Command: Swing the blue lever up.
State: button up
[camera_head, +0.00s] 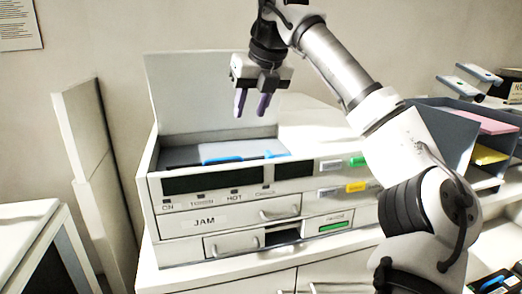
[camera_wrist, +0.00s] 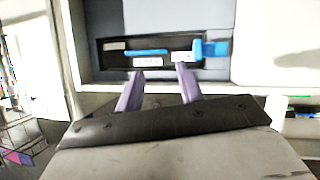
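A white office machine (camera_head: 152,190) stands with its lid (camera_head: 205,95) raised. Inside its open top, a long thin blue bar (camera_head: 222,160) lies nearly flat, and a smaller blue piece (camera_head: 275,154) is to its right. In the wrist view, the blue bar (camera_wrist: 146,52) lies across a dark recess, and the blue piece (camera_wrist: 210,48) sits at the recess's right end. I cannot tell for sure which is the lever. My gripper (camera_head: 251,105) is above the open top, pointing down, open and empty. Its purple fingers (camera_wrist: 160,75) are apart, touching nothing visible.
The raised lid stands behind my gripper. The machine's front has a drawer marked JAM (camera_head: 204,221), a partly open compartment (camera_head: 282,236) and green and yellow tabs. Grey trays (camera_head: 450,130) with coloured paper stand at the right. A tall white panel (camera_head: 95,170) leans at the left.

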jog(key=d+r+m+h, duration=0.2)
jog(key=d, duration=0.4)
jog(key=p, duration=0.3)
send_near(269, 152)
jog(key=x, duration=0.7)
jog(key=shift+f, duration=0.35)
jog(key=shift+c, duration=0.3)
grip_shut()
